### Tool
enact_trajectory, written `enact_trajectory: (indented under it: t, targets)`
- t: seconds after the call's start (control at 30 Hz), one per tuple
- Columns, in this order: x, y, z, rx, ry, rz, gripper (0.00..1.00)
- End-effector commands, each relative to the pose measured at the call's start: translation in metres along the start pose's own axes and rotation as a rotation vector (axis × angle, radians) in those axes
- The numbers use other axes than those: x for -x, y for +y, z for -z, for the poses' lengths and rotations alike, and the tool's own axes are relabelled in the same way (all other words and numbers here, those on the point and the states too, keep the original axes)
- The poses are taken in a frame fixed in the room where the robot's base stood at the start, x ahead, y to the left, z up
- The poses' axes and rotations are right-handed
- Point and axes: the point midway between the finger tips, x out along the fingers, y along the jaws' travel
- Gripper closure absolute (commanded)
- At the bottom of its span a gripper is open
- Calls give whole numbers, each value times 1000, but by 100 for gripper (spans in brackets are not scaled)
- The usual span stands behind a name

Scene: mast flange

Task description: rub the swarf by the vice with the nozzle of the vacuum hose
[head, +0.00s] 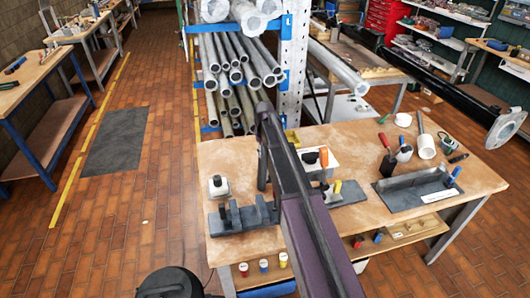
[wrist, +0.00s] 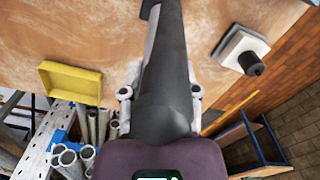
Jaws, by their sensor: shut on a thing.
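My gripper (wrist: 160,94) is shut on a dark grey tapering tube, the nozzle of the vacuum hose (wrist: 165,70), in the wrist view. The nozzle reaches up the picture over the wooden bench top; its far end runs out at the top edge. In the head view my arm crosses the bench and hides most of the gripper. The dark grey vice (head: 243,217) is at the bench's left front, left of my arm. I cannot make out the swarf in either view; whether the nozzle touches the bench is unclear.
A white block with a black knob (head: 218,187) stands behind the vice. A yellow tray (wrist: 72,82) lies near the bench's back edge. A metal angle on a dark plate (head: 415,188), bottles and tools fill the right side. Racked pipes (head: 235,75) stand behind. The left floor is open.

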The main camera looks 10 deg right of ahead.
Motion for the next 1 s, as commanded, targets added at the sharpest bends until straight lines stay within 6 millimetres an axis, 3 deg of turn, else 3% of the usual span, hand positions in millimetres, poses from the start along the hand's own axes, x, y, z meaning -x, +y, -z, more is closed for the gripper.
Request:
enact_trajectory:
  t: [0.27,0.77,1.0]
  targets:
    - [-30,1,0,-1,0,0,100]
    - [-24,38,-16,-1,0,0,100]
    - [-24,21,-9,-2,0,0,100]
